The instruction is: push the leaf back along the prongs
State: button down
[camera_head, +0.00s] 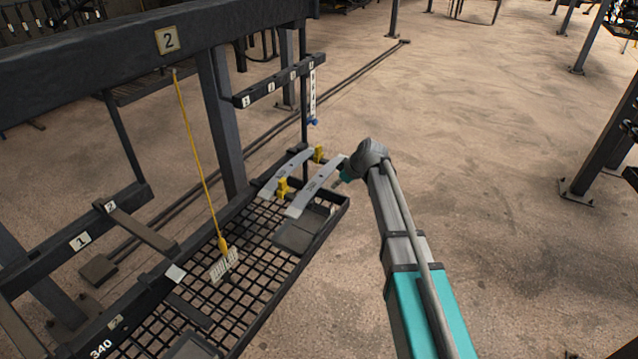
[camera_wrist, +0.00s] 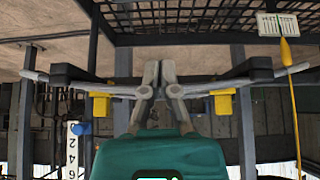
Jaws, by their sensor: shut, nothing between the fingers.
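Two curved grey leaves show in the head view. One leaf (camera_head: 290,172) lies on the far side and another leaf (camera_head: 313,192) on the near side, with yellow blocks (camera_head: 282,188) beside them. In the wrist view a curved leaf (camera_wrist: 212,89) runs across the picture on both sides of my gripper (camera_wrist: 159,68), near dark prongs (camera_wrist: 258,68) and yellow blocks (camera_wrist: 221,101). My gripper is shut and empty at the leaf's middle. I cannot tell whether it touches. In the head view my wrist mostly hides it.
A dark mesh shelf (camera_head: 345,208) with a rim lies below the leaves. A yellow cord (camera_head: 200,150) with a white tag (camera_head: 224,264) hangs from the upper beam (camera_head: 115,55). A numbered bar (camera_head: 280,82) stands behind. The floor to the right is open up to a post (camera_head: 605,150).

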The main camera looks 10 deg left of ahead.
aim_at(319, 176)
jog(key=shift+w+a, duration=0.2)
jog(key=shift+a, duration=0.35)
jog(key=shift+w+a, duration=0.2)
jog(key=shift+a, duration=0.3)
jog(key=shift+w+a, duration=0.25)
jog(key=shift+a, duration=0.45)
jog(key=shift+w+a, duration=0.25)
jog(key=shift+a, duration=0.4)
jog(key=shift+w+a, duration=0.3)
jog(key=shift+a, duration=0.6)
jog(key=shift+d, duration=0.15)
jog(key=shift+s+d, duration=0.35)
jog(key=shift+d, duration=0.55)
jog(key=shift+s+d, duration=0.35)
jog(key=shift+d, duration=0.55)
jog(key=shift+s+d, duration=0.35)
jog(key=shift+d, duration=0.55)
